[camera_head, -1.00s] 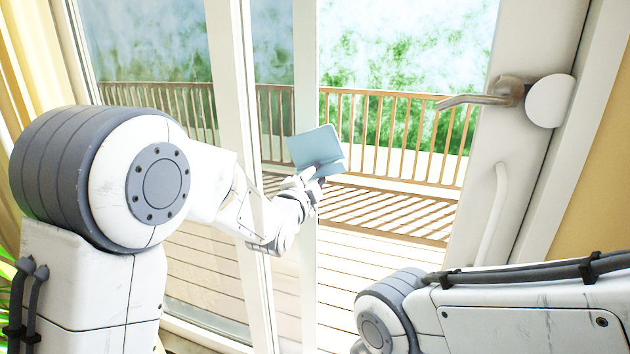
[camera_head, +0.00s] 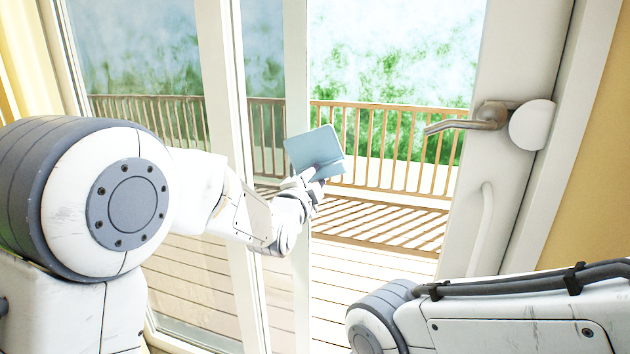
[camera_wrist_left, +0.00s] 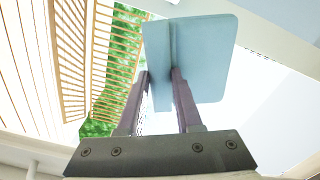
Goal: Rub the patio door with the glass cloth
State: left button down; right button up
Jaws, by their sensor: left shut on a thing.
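The glass cloth (camera_head: 312,148) is a flat light-blue piece with a fold along one side. My left gripper (camera_head: 316,176) is shut on it and holds it up. In the left wrist view the cloth (camera_wrist_left: 205,60) stands out from between the two dark fingers (camera_wrist_left: 160,88). The patio door (camera_head: 515,65) has a white frame, with its lever handle (camera_head: 487,117) at the right. The cloth appears in front of the bright view beside a white upright (camera_head: 296,60); I cannot tell whether it touches glass. My right gripper is out of view; only my right arm shows.
A white pull bar (camera_head: 483,230) stands below the handle. Greyer glass (camera_head: 140,60) fills the left side. Beyond are a plank deck (camera_head: 345,285) and a wooden railing (camera_head: 400,150). A yellow curtain (camera_head: 25,60) hangs at the far left.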

pick_arm(q)
jog(key=shift+b+v, duration=0.6)
jog(key=shift+v, duration=0.4)
jog(key=shift+b+v, duration=0.5)
jog(key=shift+v, duration=0.75)
jog(key=shift+s+a, duration=0.2)
jog(key=shift+s, duration=0.5)
jog(key=b+v, duration=0.1)
jog(key=v, duration=0.2)
